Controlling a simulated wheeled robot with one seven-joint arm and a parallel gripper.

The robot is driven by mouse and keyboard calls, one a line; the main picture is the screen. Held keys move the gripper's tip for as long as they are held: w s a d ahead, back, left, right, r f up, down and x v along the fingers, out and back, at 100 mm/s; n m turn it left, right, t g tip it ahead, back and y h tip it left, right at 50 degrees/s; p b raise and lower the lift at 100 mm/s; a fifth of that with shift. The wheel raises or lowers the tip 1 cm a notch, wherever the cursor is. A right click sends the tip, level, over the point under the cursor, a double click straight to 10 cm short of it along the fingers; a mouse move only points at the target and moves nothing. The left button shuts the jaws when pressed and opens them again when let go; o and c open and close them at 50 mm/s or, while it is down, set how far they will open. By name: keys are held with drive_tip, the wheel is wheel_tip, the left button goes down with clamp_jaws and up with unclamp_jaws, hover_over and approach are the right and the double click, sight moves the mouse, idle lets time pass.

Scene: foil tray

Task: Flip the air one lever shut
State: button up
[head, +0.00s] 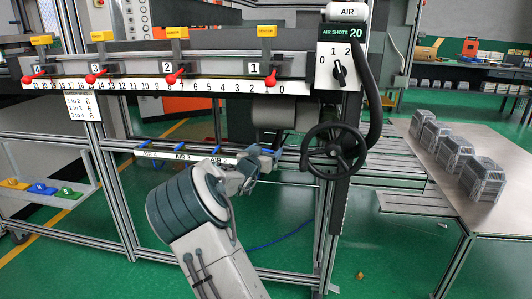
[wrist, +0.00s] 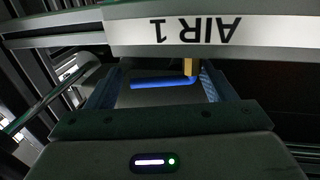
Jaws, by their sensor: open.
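The air one lever (wrist: 160,82) is a blue handle on a brass-coloured stem in the wrist view, under a white AIR 1 label (wrist: 195,31) that reads upside down. The handle lies sideways across the picture, stem at its right end. My gripper (wrist: 158,88) is open, with one finger on each side of the lever; I cannot tell whether either touches it. In the head view my gripper (head: 262,160) is at the lower rail, just right of the AIR 2 label (head: 218,161), and hides most of the air one lever and its label.
Other blue levers (head: 180,147) sit along the same rail to the left. A black handwheel (head: 335,147) on a post stands close right of my gripper. Red-knobbed levers (head: 172,78) line the scale above. A table (head: 463,141) with grey blocks is at the right.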

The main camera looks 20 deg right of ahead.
drive_tip(key=shift+w+d, duration=0.15)
drive_tip(key=shift+d, duration=0.05)
drive_tip(key=c, duration=0.8)
drive_tip(key=shift+d+f+t+b, duration=0.1)
drive_tip(key=shift+f+t+b, duration=0.2)
drive_tip(key=shift+b, duration=0.85)
drive_tip(key=n+t+y+b, duration=0.1)
drive_tip(key=y+b, duration=0.1)
drive_tip(key=b, duration=0.2)
drive_tip(key=shift+w+d+n, duration=0.15)
drive_tip(key=shift+n, duration=0.25)
drive_tip(key=t+y+b, duration=0.1)
drive_tip(key=b, duration=0.1)
drive_tip(key=shift+w+r+n+b, duration=0.1)
drive_tip(key=shift+n+b, duration=0.25)
drive_tip(key=shift+n, duration=0.05)
drive_tip(key=shift+r, duration=0.15)
